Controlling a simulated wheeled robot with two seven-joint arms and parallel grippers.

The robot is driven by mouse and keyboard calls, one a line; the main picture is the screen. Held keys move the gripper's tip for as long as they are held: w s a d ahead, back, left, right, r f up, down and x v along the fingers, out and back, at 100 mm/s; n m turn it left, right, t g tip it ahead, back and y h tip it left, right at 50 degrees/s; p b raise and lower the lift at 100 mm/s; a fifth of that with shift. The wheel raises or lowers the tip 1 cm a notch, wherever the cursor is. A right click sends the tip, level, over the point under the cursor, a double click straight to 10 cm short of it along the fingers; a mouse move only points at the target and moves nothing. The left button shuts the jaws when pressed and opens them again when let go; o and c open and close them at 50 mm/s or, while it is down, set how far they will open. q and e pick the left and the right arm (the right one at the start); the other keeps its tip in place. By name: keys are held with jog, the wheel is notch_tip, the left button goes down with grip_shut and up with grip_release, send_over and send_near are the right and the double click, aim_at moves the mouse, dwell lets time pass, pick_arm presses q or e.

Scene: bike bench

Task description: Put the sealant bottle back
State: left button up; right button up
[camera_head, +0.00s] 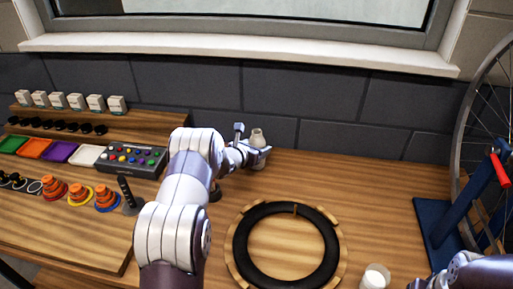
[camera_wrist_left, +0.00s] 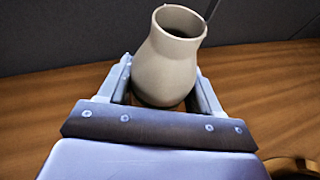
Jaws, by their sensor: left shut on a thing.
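The sealant bottle (camera_head: 257,137) is a pale beige, vase-shaped bottle with an open neck, near the back wall in the head view. My left gripper (camera_head: 250,153) is shut around its body. In the left wrist view the bottle (camera_wrist_left: 165,70) is between the two fingers of my left gripper (camera_wrist_left: 160,90), nearly upright with its neck above them. Its base is hidden there, and I cannot tell whether it touches the bench. Part of my right arm shows at the bottom right of the head view; its fingers are not clear.
A black tyre on a wooden ring (camera_head: 235,268) lies in front of the bottle. A white cup-like container (camera_head: 375,277) stands at the front. A wheel stand (camera_head: 433,222) is at right. Coloured trays (camera_head: 60,151), a button box (camera_head: 130,158) and small boxes fill the left. Bench right of the bottle is clear.

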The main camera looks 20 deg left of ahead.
pick_arm(q)
jog(key=o, duration=1.2)
jog(key=shift+f, duration=0.1)
jog(key=shift+r+p, duration=0.45)
jog(key=shift+p, duration=0.1)
jog(key=b+v, duration=0.2)
jog(key=v, duration=1)
jog(key=s+d+m+g, duration=0.4)
jog(key=s+d+m, duration=0.1)
jog(key=s+m, duration=0.4)
jog(key=s+d+m+g+y, duration=0.1)
jog(key=s+d+m+g, duration=0.3)
jog(key=s+m, duration=0.5)
jog(key=s+d+f+m+g, duration=0.1)
jog(key=s+d+m+g, duration=0.3)
jog(key=m, duration=1.2)
jog(key=shift+s+d+f+m+y, duration=0.15)
jog(key=shift+s+d, duration=0.35)
jog(key=shift+s, duration=0.3)
jog(key=shift+s+d+r+m+y, duration=0.1)
jog(key=shift+s+d, duration=0.35)
jog(key=shift+s, duration=0.4)
jog(key=shift+s+d+f+m+y, duration=0.15)
jog(key=shift+s+d, duration=0.35)
jog(key=shift+s, duration=0.3)
